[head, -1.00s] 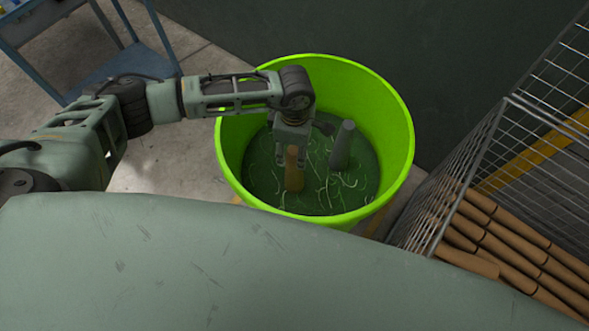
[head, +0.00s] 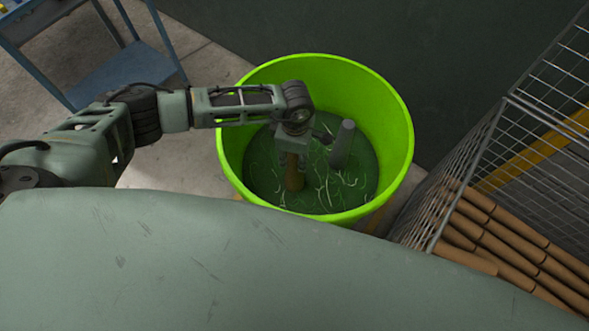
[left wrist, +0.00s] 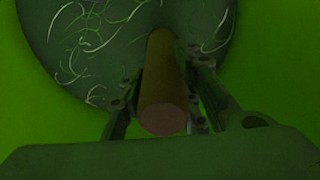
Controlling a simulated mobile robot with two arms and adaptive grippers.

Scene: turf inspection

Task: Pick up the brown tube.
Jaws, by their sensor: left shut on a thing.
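The brown tube (head: 294,177) stands upright inside the green bucket (head: 397,130). My left gripper (head: 292,150) reaches down into the bucket from above and is shut on the tube's upper part. In the left wrist view the brown tube (left wrist: 163,90) runs between the two fingers of my left gripper (left wrist: 160,100), with its end facing the camera. The fingers lie along both sides of it. I cannot tell whether the tube's lower end touches the bucket floor. My right gripper does not show.
A grey tube (head: 343,145) stands in the bucket just right of the brown one. Pale curly strands lie on the dark bucket floor (head: 335,190). A wire cage (head: 462,170) with several brown tubes (head: 520,250) is at the right. A blue cart (head: 125,70) stands at the upper left.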

